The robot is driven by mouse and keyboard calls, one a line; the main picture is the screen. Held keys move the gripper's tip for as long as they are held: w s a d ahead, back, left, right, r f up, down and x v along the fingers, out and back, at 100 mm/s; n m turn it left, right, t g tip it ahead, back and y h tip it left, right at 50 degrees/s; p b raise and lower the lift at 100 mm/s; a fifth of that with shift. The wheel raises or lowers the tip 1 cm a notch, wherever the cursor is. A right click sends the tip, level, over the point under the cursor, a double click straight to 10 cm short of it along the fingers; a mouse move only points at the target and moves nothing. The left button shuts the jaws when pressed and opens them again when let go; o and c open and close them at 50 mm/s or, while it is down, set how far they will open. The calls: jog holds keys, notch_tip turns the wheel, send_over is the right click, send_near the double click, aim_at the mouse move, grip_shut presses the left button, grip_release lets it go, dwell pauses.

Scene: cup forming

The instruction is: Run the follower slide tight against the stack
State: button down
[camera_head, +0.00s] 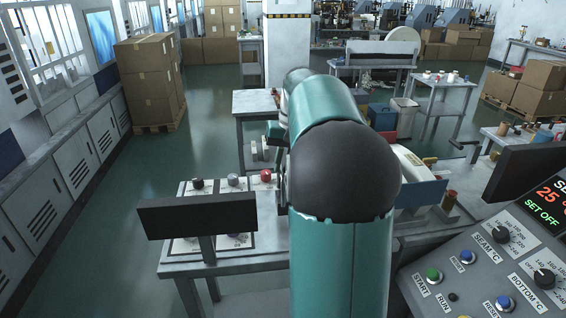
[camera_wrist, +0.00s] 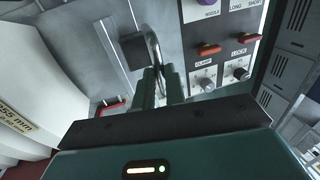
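In the wrist view my gripper (camera_wrist: 159,76) has its two green fingers close together. They appear closed on the lower end of a curved metal handle (camera_wrist: 153,45). The handle comes off a dark block (camera_wrist: 131,46) on a grey metal plate, which may be the follower slide. A large pale curved body (camera_wrist: 25,120) with a label ending in "5 mm" stands at the left, possibly the stack; a gap shows between it and my fingers. In the head view my arm hides the gripper and handle. A white curved piece (camera_head: 412,170) shows right of the arm.
A panel with a purple knob (camera_wrist: 208,4), red levers and dials marked CLAMP and LOCK lies right of my fingers. A red-edged part (camera_wrist: 108,107) is near them at left. A control console (camera_head: 480,255) stands front right. Open floor (camera_head: 205,120) lies to the left.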

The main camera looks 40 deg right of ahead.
jog(key=s+d, duration=0.7)
jog(key=d, duration=0.4)
jog(key=shift+s, duration=0.25)
jog(key=c, duration=1.5)
grip_release()
jog(key=shift+o, duration=0.2)
jog(key=shift+r, duration=0.15)
notch_tip(320, 180, up, 13)
jog(key=s+d, duration=0.1)
jog(key=d, duration=0.1)
jog(key=shift+s+r, duration=0.15)
jog(key=shift+s, duration=0.1)
jog(key=shift+d, duration=0.1)
